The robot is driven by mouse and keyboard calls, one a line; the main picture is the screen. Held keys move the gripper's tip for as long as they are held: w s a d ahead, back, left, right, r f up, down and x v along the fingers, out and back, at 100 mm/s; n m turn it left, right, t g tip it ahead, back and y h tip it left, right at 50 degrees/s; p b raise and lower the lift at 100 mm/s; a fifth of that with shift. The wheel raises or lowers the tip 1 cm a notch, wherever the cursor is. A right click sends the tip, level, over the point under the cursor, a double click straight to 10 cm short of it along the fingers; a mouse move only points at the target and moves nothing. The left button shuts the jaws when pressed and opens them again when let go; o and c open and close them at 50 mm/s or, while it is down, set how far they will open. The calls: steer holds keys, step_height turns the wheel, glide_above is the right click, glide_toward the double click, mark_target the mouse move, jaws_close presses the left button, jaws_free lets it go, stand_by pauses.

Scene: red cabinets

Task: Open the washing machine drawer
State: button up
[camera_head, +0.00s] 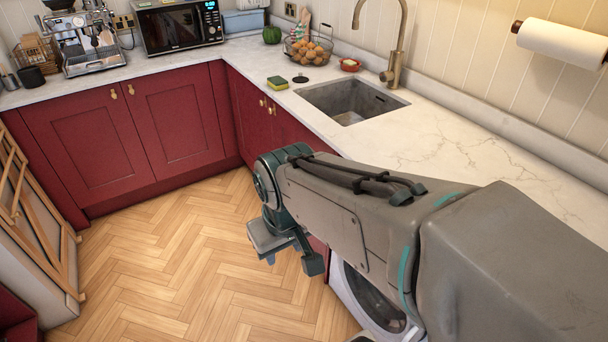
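The white washing machine (357,300) stands under the counter at the lower middle right. Part of its round dark door shows beside my arm. Its drawer is not visible, as my arm covers the upper part of the machine. My gripper (291,260) hangs over the floor at the left end of my arm, to the left of the washing machine in the picture.
Red cabinets (135,130) run along the back and turn the corner. The marble counter (455,145) with a sink (350,101) lies above and behind my arm. A wooden rack (42,215) leans at the left. The herringbone floor (190,260) is clear in the middle.

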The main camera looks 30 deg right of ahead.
steer(key=w+d+f+m+h+b, duration=0.4)
steer(key=w+d+f+m+h, duration=0.3)
steer(key=f+m, duration=0.4)
steer(key=w+d+f+m+g+h+b, duration=0.1)
steer(key=w+d+f+m+h+b, duration=0.4)
steer(key=w+f+m, duration=0.65)
steer(key=w+d+f+m+h+b, duration=0.3)
steer(key=w+d+f+m+h, duration=0.35)
steer(key=m, duration=0.75)
steer(key=w+d+b, duration=0.1)
steer(key=d, duration=1.3)
steer(key=shift+w+d+f+n+y, duration=0.2)
steer(key=shift+w+f+n+y, duration=0.15)
steer(key=shift+y, duration=0.1)
steer(key=shift+a, duration=0.1)
jaws_close()
